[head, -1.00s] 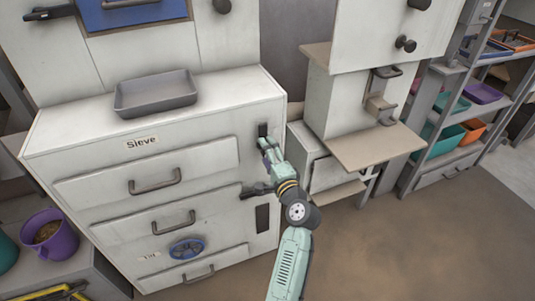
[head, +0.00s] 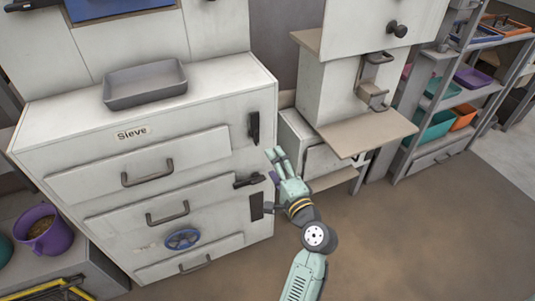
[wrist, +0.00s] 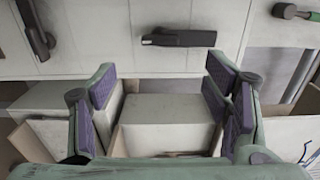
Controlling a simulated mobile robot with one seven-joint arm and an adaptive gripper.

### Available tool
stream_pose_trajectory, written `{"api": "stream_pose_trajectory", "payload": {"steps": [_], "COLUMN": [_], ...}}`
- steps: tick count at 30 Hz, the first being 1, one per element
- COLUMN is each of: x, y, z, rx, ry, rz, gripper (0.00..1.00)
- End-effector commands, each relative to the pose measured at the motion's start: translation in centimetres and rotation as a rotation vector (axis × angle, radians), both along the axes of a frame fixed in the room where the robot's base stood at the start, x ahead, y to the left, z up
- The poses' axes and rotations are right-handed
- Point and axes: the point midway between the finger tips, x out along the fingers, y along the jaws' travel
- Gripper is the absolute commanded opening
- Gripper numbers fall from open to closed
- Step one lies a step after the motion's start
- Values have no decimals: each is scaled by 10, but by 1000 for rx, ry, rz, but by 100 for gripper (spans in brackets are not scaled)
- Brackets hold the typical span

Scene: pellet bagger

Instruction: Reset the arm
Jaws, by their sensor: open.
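My gripper (head: 275,165) is in front of the right side of the white cabinet (head: 265,80), near its dark handles. In the wrist view my gripper (wrist: 160,95) shows its purple-padded fingers wide apart with nothing between them. The upper dark handle (head: 254,128) on the cabinet's right side stands upright, apart from the fingers. A lower dark lever (head: 248,181) juts out to the left of the fingers. The wrist view also shows a dark horizontal handle (wrist: 180,38) beyond the fingertips.
A grey tray (head: 145,84) sits on the cabinet top, above drawers marked Sieve. A blue handwheel (head: 182,238) is on the lower front. A beige shelf (head: 366,134) juts out to the right. A purple pot (head: 45,230) stands at left. The brown floor at lower right is clear.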

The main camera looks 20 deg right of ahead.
Motion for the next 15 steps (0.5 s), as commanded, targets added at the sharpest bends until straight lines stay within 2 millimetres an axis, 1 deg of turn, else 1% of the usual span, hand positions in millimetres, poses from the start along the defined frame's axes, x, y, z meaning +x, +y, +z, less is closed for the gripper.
{"api": "stream_pose_trajectory", "payload": {"steps": [1, 5, 15], "x": [-6, -13, -14], "y": [-1, 0, 0], "z": [0, 0, 0], "rx": [0, 0, 0], "ry": [-1, 0, -1], "rz": [-2, 0, 0], "gripper": [70, 70, 70]}}
